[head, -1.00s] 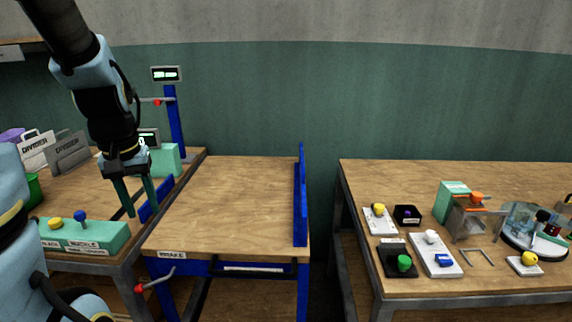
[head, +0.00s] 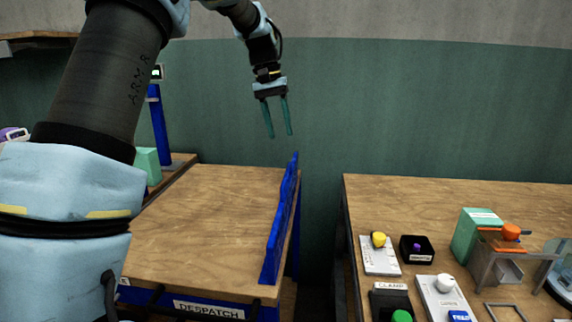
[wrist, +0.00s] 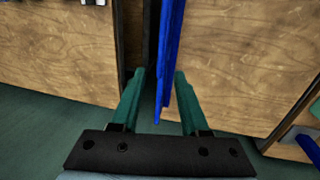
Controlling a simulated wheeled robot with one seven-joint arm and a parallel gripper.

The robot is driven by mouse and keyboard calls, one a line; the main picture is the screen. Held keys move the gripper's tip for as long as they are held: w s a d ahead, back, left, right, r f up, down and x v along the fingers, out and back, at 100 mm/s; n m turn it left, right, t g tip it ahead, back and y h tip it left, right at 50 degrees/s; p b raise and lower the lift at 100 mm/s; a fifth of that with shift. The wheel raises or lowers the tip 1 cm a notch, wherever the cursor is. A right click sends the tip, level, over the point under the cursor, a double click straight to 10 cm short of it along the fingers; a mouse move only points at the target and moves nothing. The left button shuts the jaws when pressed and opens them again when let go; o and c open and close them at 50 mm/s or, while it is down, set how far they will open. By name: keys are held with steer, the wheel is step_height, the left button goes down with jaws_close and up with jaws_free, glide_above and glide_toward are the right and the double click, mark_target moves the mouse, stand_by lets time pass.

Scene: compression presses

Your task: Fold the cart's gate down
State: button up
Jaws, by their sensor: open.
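The cart (head: 190,215) has a wooden top and a blue frame. Its blue gate (head: 277,235) stands upright along the right edge of the top. My gripper (head: 279,135) is open and empty, its two green fingers pointing down above the gate's far end, apart from it in the head view. In the wrist view the gate (wrist: 171,45) shows as a narrow blue strip seen from above. It runs between the fingers of my gripper (wrist: 160,74), nearer the right finger. I cannot tell whether a finger touches it.
A bench (head: 365,195) with several small fixtures stands right of the cart, across a narrow dark gap. Another bench with a blue post (head: 158,130) is at the left. The cart top is bare. A green wall is behind.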

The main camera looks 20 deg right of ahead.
steer(key=f, duration=0.3)
steer(key=d+f, duration=0.1)
steer(key=f, duration=0.2)
steer(key=s+f+p, duration=0.1)
steer(key=f, duration=0.2)
steer(key=shift+d+f, duration=0.25)
steer(key=shift+f, duration=0.1)
steer(key=shift+c, duration=0.4)
jaws_close()
stand_by(0.5)
